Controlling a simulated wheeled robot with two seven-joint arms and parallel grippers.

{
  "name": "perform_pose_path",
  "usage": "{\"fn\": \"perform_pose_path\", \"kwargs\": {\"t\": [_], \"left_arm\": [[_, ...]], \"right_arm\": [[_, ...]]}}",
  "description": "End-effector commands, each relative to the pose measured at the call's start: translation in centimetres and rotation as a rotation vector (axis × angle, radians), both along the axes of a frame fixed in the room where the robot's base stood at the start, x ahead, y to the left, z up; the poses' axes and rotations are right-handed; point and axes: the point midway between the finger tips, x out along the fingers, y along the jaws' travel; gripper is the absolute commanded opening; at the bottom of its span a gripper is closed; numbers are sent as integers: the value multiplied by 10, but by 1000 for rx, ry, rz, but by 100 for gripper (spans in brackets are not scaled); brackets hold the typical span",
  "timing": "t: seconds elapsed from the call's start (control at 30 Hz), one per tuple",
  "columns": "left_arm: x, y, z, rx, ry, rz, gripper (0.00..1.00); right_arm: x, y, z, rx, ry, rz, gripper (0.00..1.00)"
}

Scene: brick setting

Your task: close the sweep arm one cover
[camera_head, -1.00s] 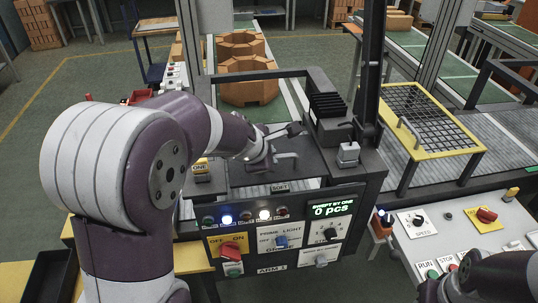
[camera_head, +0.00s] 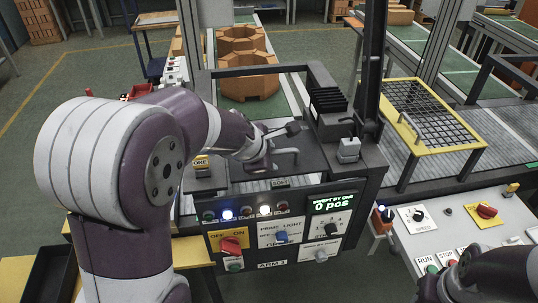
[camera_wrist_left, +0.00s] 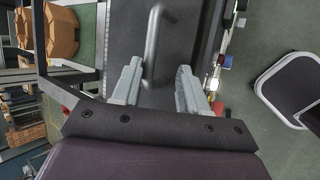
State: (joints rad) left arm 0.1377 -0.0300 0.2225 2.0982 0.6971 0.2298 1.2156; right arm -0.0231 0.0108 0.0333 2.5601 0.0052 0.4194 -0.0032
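The sweep arm one cover looks like the dark flat panel (camera_head: 237,171) with a bent grey bar handle (camera_head: 288,151), above the front control box. I cannot tell whether it is fully shut. My left gripper (camera_head: 278,140) is low over the panel beside the handle. In the left wrist view its two fingers (camera_wrist_left: 157,88) are apart, with the handle (camera_wrist_left: 155,38) running between them; I see no grip on it. My right gripper (camera_head: 430,290) is partly in view at the bottom right, dark, its fingers unclear.
A black frame (camera_head: 262,70) stands behind the panel, with octagonal bricks (camera_head: 248,84) on the belt beyond. A yellow-rimmed mesh guard (camera_head: 432,150) stands to the right. The control box (camera_head: 280,236) with knobs and a "0 pcs" display is in front.

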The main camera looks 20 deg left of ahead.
Motion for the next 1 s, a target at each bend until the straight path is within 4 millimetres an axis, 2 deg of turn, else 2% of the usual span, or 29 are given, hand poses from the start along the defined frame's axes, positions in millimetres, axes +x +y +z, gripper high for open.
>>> {"fn": "perform_pose_path", "kwargs": {"t": [0.03,0.2,0.4,0.6,1.0], "left_arm": [[-6,1,13,0,-2,0,40],[-36,4,51,0,-5,2,40],[-63,7,81,0,-4,3,40],[-74,8,91,-1,1,2,40],[-73,8,91,1,0,1,40]], "right_arm": [[0,0,8,0,0,0,43],[0,0,23,0,-1,0,43],[0,0,27,0,0,0,43],[0,0,27,0,0,0,43],[0,0,27,0,0,0,43]]}}
